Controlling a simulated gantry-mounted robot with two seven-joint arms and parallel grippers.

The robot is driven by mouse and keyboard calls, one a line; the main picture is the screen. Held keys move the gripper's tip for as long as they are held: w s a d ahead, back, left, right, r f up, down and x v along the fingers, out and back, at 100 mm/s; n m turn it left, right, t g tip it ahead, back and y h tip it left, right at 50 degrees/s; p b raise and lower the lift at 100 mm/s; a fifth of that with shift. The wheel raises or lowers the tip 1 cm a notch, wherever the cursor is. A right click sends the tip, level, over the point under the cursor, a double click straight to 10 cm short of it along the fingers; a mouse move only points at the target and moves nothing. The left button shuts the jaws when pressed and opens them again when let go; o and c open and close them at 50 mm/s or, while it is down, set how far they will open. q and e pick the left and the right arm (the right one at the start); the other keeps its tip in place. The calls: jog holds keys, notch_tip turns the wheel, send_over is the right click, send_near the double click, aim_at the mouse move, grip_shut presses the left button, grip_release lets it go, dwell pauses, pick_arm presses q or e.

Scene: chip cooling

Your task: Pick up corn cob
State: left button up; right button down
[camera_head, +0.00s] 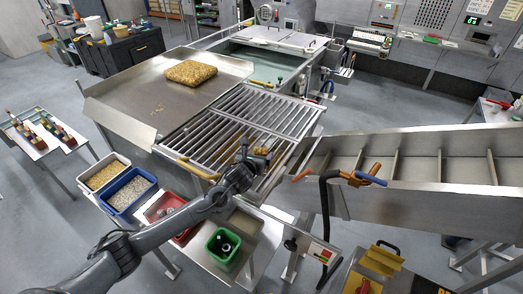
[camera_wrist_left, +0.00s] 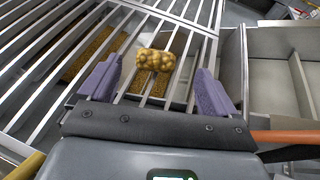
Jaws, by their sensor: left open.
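The corn cob (camera_wrist_left: 155,60), a short, knobbly yellow-brown piece, lies on the bars of the metal grate (camera_wrist_left: 30,62) in the left wrist view. In the head view a small yellowish bit of it (camera_head: 261,150) shows at my left gripper (camera_head: 255,160), on the grate's near right part (camera_head: 213,127). In the left wrist view my left gripper (camera_wrist_left: 158,88) is open, with its two purple fingers apart. The cob appears between and slightly beyond the fingertips, with gaps on both sides. Contact is not visible. My right gripper is not in view.
A metal tray (camera_head: 125,97) with a block of grain (camera_head: 190,72) adjoins the grate. A compartmented conveyor (camera_head: 420,165) stands at right. Blue (camera_head: 130,190), red (camera_head: 165,206) and green (camera_head: 222,248) bins stand near my left arm. A black hose (camera_head: 325,215) hangs right of the gripper.

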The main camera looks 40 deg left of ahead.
aim_at(261, 149)
pick_arm(q)
jog(key=shift+x, duration=0.9)
jog(key=shift+w+a, duration=0.2)
jog(key=shift+w, duration=0.1)
jog(key=p+x, duration=0.1)
jog(key=x, duration=0.2)
jog(key=shift+w+a+f, duration=0.15)
jog(key=shift+f, duration=0.05)
jog(key=shift+w+a+f, duration=0.2)
jog(key=shift+w+f, duration=0.05)
jog(key=shift+w, duration=0.2)
jog(key=c, duration=1)
